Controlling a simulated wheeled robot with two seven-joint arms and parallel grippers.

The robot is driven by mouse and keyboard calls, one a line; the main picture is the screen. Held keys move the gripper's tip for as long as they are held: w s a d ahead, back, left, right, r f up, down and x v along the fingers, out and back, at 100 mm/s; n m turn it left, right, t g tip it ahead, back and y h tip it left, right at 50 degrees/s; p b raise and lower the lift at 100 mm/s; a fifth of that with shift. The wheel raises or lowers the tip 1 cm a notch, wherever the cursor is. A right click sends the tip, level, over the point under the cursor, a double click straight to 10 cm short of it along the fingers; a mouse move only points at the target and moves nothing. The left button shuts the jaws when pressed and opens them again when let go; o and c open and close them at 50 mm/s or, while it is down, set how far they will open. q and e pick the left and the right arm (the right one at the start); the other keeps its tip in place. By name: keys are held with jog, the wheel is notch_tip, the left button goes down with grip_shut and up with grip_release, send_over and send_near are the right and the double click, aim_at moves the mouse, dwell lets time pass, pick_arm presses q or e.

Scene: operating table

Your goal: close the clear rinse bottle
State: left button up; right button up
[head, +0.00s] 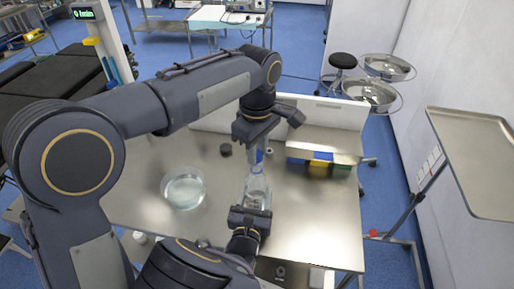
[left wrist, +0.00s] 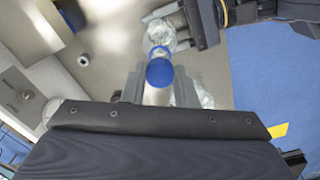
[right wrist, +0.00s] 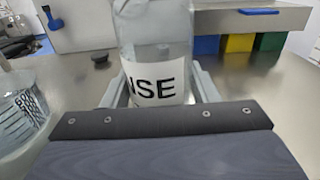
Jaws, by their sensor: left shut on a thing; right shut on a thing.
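The clear rinse bottle (head: 257,191) stands upright on the steel table, and its label reads "NSE" in the right wrist view (right wrist: 155,80). My right gripper (head: 249,220) is shut on the bottle low down, from the near side. My left gripper (head: 255,150) is above the bottle, shut on a pale piece with a blue cap (head: 259,157) at its end. The blue cap (left wrist: 160,73) shows in front of the fingers in the left wrist view. It is at the bottle's top; I cannot tell whether it touches the neck.
A glass dish of clear liquid (head: 183,189) stands left of the bottle. A small black lid (head: 226,149) and a grey ring (head: 269,151) lie behind. A steel shelf (head: 325,142) with blue, yellow and green bins is back right. The table's right part is clear.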

pick_arm(q)
jog(key=shift+f, duration=0.1)
jog(key=shift+f, duration=0.8)
jog(key=shift+f, duration=0.6)
